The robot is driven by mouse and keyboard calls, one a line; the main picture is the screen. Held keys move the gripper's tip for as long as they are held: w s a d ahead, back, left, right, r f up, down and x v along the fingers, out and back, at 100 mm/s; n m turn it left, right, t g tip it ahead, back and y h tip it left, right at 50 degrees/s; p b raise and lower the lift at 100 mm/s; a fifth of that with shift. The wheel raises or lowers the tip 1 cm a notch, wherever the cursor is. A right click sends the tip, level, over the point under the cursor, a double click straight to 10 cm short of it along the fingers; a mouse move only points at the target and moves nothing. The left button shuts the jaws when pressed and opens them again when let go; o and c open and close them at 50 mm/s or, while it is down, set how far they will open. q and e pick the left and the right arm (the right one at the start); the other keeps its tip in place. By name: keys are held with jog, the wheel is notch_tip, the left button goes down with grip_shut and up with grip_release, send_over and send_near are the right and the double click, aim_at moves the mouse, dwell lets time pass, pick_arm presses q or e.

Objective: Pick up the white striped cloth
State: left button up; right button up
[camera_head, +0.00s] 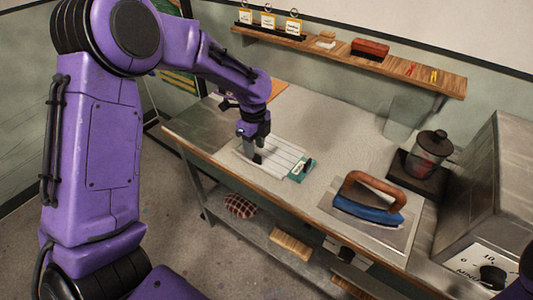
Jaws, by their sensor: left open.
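The white striped cloth (282,152) lies flat on the worktable, towards its left front edge. My left gripper (256,159) points down over the left part of the cloth, its dark fingers hiding a little of it. The gripper is open. I cannot tell whether the fingertips touch the cloth.
A blue iron (368,206) with a brown handle rests on a metal plate right of the cloth. A dark lidded jar (431,152) stands behind it. A wall shelf (350,58) runs above the table. A checked cloth (240,206) and a brush (291,245) lie on the lower shelf.

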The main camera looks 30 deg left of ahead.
aim_at(257, 156)
pick_arm(q)
jog(key=f, duration=0.1)
jog(key=f+p, duration=0.1)
jog(key=f, duration=0.3)
jog(key=shift+w+f+p, duration=0.2)
jog(key=shift+w+p, duration=0.1)
grip_shut()
